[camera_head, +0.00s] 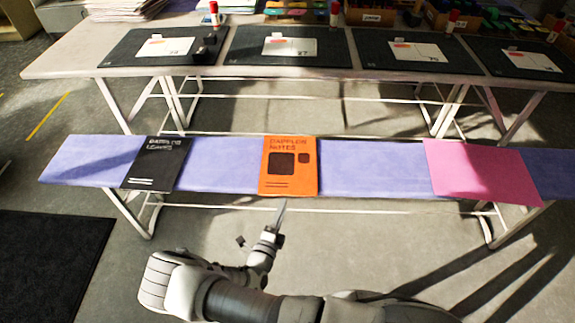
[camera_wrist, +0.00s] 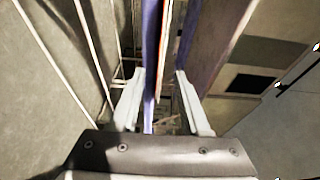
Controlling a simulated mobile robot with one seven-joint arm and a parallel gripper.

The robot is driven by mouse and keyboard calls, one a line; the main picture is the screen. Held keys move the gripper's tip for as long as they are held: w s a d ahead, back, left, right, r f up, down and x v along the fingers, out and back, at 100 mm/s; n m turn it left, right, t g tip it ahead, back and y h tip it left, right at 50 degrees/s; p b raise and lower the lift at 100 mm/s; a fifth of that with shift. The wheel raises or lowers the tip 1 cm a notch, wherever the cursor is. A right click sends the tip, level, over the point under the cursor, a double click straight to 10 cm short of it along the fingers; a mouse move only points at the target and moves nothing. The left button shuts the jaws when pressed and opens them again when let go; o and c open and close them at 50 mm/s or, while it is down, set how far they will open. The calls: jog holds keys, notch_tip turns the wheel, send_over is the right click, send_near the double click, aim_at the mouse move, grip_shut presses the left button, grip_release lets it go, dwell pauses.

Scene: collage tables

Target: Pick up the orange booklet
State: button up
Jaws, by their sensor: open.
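The orange booklet (camera_head: 288,181) lies flat on the narrow purple-topped bench (camera_head: 365,170), its near edge at the bench's front edge. My gripper (camera_head: 280,208) is open and empty just in front of that edge, below the booklet in the head view. In the wrist view my two fingers stand apart (camera_wrist: 160,88), and a thin orange edge (camera_wrist: 162,50), which looks like the booklet seen edge-on, shows beyond and between them. I cannot tell whether either finger touches it.
A black booklet (camera_head: 155,165) lies to the left on the bench, and a pink sheet (camera_head: 480,172) lies to the right. A long table (camera_head: 225,70) behind carries several dark mats with cards. Bare bench shows on both sides of the orange booklet.

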aim_at(287, 196)
jog(key=b+x, duration=0.1)
jog(key=x, duration=0.3)
jog(key=shift+w, duration=0.4)
jog(key=shift+r, duration=0.1)
grip_shut()
dwell(0.9)
